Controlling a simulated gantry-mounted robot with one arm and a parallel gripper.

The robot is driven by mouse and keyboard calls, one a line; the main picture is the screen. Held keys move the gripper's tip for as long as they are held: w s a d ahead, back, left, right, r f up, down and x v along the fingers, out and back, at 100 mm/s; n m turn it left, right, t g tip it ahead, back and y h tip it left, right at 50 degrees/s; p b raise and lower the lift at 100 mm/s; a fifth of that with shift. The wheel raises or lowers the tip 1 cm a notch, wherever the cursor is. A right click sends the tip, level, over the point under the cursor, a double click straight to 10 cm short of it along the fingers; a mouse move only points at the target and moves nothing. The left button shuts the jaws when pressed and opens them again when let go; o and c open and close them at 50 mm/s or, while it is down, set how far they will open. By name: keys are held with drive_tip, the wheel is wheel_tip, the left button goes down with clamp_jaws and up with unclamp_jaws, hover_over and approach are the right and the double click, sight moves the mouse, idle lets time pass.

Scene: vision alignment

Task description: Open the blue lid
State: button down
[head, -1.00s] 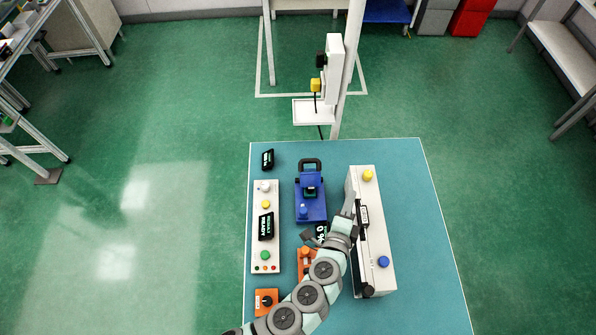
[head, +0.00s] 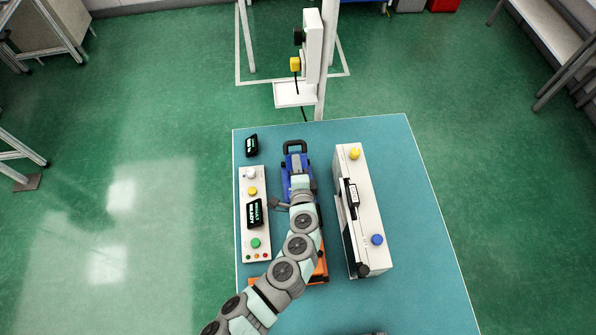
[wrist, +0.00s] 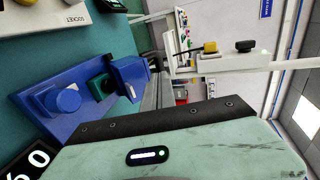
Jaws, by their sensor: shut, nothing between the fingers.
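A blue fixture (head: 286,182) with a black handle (head: 294,147) at its far end stands on the table; my arm hides much of it in the head view. In the wrist view the blue fixture (wrist: 38,95) shows a round blue knob (wrist: 63,101), a dark green piece (wrist: 101,87) and a raised blue block (wrist: 130,76). I cannot tell which part is the lid. My gripper (head: 298,161) is shut and empty, over the fixture's far part near the handle. Its grey fingers also show in the wrist view (wrist: 151,92), beside the raised block; contact is unclear.
A white button panel (head: 254,225) stands left of the fixture. A long white box (head: 365,190) with yellow and blue buttons stands to the right. Orange parts (head: 320,270) lie under my arm. The right side of the table is clear.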

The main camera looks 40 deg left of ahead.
sight(294, 144)
drive_tip(key=shift+x, duration=2.65)
drive_tip(key=shift+p, duration=0.4)
